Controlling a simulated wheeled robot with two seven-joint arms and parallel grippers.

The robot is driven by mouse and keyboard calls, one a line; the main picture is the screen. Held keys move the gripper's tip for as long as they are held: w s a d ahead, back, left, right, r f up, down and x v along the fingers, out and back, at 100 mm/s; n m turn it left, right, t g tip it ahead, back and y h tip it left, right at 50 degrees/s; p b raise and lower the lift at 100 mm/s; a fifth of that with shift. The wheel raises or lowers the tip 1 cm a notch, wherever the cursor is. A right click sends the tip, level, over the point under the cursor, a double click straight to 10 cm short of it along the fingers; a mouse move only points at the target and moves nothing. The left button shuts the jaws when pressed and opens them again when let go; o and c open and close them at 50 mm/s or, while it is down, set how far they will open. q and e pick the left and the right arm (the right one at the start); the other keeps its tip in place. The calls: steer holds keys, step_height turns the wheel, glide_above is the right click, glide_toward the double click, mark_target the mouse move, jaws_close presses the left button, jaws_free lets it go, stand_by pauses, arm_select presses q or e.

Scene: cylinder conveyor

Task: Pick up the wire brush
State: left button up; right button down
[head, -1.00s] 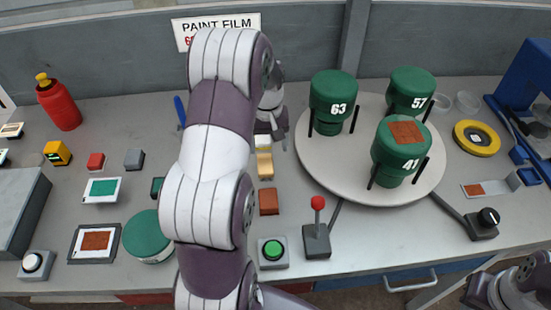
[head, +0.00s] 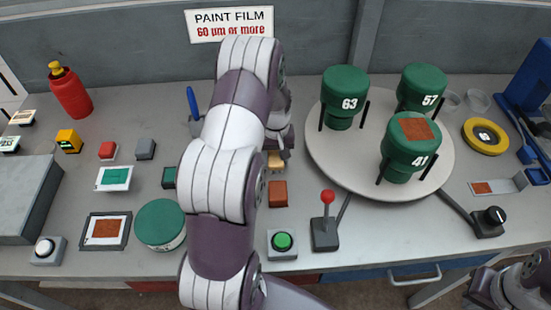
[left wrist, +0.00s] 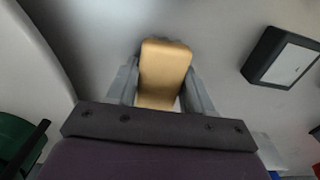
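The wire brush shows in the left wrist view as a tan wooden block (left wrist: 165,72) between the two grey fingers of my left gripper (left wrist: 162,85). The fingers flank its sides closely; I cannot tell whether they press on it. In the head view the brush (head: 276,160) lies on the bench, mostly hidden behind my left arm and gripper (head: 284,148). Its bristles are not visible. My right gripper is not visible; only part of my right arm shows at the lower right of the head view.
A rust-coloured block (head: 277,193) and a green button (head: 283,242) lie nearer the front. A round turntable (head: 325,160) with green numbered cylinders stands to the right. A blue-handled tool (head: 192,100) is to the left.

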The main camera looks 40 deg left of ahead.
arm_select(q)
steer(key=shift+r, duration=0.15)
steer(key=shift+r, duration=0.3)
steer(key=r, duration=0.2)
steer(key=w+r+b, duration=0.1)
steer(key=r, duration=0.1)
steer(key=shift+d, duration=0.4)
steer(key=w+d+r+p, duration=0.1)
steer(key=w+d+r, duration=0.5)
steer(key=w, duration=0.2)
steer(key=shift+d+p, duration=0.3)
steer(key=shift+p, duration=0.05)
steer(key=shift+r, duration=0.1)
